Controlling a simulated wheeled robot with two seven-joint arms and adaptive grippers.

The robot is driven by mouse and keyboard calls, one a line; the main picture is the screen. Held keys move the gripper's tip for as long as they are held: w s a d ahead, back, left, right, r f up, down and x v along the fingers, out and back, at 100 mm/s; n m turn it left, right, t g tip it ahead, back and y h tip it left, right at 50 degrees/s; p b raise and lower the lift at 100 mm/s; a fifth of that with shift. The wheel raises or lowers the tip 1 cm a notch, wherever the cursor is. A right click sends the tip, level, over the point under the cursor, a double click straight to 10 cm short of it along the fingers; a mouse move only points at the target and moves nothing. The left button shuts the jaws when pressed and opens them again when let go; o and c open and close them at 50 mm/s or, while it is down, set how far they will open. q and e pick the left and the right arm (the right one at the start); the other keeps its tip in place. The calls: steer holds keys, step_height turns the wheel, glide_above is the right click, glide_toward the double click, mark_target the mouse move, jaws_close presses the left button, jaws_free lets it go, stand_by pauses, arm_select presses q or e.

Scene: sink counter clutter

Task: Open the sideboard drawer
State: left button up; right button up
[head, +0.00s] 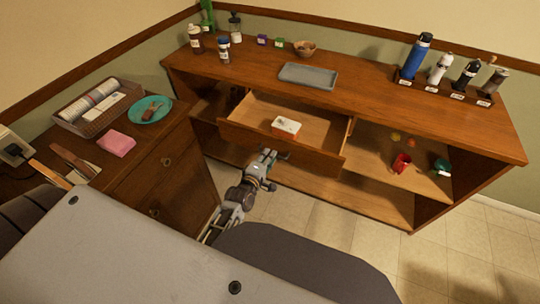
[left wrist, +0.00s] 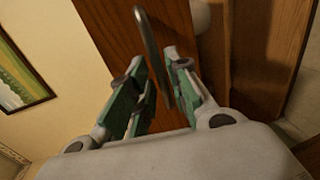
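The sideboard (head: 440,130) stands along the back wall. Its drawer (head: 250,136) is pulled well out, and a white and red box (head: 286,128) lies inside. My left gripper (head: 268,156) is low at the drawer's front. In the left wrist view, a metal bar handle (left wrist: 152,50) runs between the two green-padded fingers of the left gripper (left wrist: 158,85). Gaps show beside the bar, so the fingers look open around it. In the head view the handle is mostly hidden by the gripper. My right gripper is not in view.
A grey tray (head: 308,76), a bowl (head: 304,48) and several bottles stand on the sideboard top. A red cup (head: 401,163) is on the open right shelf. A side cabinet (head: 165,165) stands close left of my arm. Tiled floor (head: 340,225) is free in front.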

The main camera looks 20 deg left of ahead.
arm_select(q)
steer(key=v, duration=0.9)
steer(key=shift+s, duration=0.25)
stand_by(0.8)
steer(key=s+d+f+m+g, duration=0.1)
steer(key=s+f+m+g, duration=0.2)
steer(key=f, duration=0.8)
steer(key=s+f+m+g, duration=0.2)
steer(key=s+f+m, duration=0.25)
steer(key=f, duration=0.65)
steer(key=s+d+f+m+g, duration=0.1)
steer(key=s+f+m+g, duration=0.2)
steer(key=f, duration=0.8)
steer(key=s+a+f+m+g, duration=0.3)
steer(key=s+a+f+m, duration=0.2)
steer(key=s+f, duration=0.4)
steer(key=s+a+f+m+g+y+p, duration=0.1)
steer(key=s+a+f+m+g, duration=0.2)
steer(key=s+a+f, duration=0.4)
steer(key=s+f+m, duration=0.1)
steer(key=s+f, duration=0.1)
steer(key=s, duration=0.7)
steer(key=shift+m, duration=0.35)
